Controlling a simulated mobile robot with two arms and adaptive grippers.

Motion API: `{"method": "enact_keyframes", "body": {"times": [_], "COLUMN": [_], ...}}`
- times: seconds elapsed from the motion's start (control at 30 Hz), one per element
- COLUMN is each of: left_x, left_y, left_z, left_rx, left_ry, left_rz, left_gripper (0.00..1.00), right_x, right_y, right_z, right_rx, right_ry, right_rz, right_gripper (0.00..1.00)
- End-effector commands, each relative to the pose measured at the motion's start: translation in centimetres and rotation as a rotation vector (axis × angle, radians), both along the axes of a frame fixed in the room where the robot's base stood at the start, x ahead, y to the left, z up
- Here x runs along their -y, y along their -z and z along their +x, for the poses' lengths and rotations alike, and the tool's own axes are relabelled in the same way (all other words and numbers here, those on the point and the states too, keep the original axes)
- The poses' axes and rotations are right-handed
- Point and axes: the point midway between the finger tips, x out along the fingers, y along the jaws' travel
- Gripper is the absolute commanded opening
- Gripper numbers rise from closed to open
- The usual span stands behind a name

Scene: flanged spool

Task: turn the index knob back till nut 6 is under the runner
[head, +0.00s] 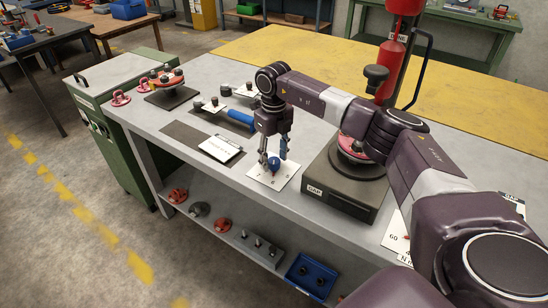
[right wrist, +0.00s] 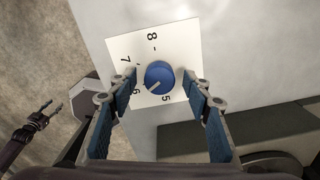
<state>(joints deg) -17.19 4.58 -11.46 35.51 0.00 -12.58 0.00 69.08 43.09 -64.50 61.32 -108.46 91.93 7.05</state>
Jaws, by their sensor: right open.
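The blue index knob (head: 274,163) sits on a white dial plate (head: 261,177) near the table's front edge. In the right wrist view the knob (right wrist: 159,76) has a white pointer mark aimed to the lower left, between 5 and 6 and closer to 6. My right gripper (head: 275,158) is open over the plate, its fingers (right wrist: 160,90) on either side of the knob with gaps. The spool's red flange (head: 352,147) shows partly on a dark base (head: 340,193); my arm hides most of it. Nut 6 and its place under the runner cannot be made out. A dark gripper, apparently my left (right wrist: 38,118), shows small in the wrist view.
A red column (head: 389,75) stands behind my right arm. A white card (head: 222,148), a blue-handled tool (head: 240,119) and a red flanged part on a dark stand (head: 166,84) are on the table. A shelf below holds small parts and a blue bin (head: 308,276).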

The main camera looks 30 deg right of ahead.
Motion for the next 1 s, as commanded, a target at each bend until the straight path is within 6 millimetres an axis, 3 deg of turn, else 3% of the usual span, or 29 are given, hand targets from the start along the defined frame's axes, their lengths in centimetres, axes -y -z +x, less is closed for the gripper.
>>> {"method": "enact_keyframes", "body": {"times": [0.17,0.5,0.7,1.0], "left_x": [-0.2,0.0,0.0,0.0], "left_y": [0.0,0.0,0.0,0.0], "left_z": [-0.1,0.0,0.0,0.0], "left_rx": [-0.002,-0.001,0.000,0.000], "left_ry": [0.000,0.000,0.000,0.000], "left_rz": [0.002,0.000,0.000,0.000], "left_gripper": [0.45,0.45,0.45,0.45], "right_x": [0.0,0.0,0.0,0.0], "right_y": [-1.1,-8.0,-11.0,-12.0], "right_z": [0.1,0.1,0.1,0.0], "right_rx": [0.002,0.004,0.002,0.000], "right_ry": [0.000,0.000,0.000,0.000], "right_rz": [0.000,0.000,0.000,0.001], "right_gripper": [0.45,0.45,0.45,0.45]}}
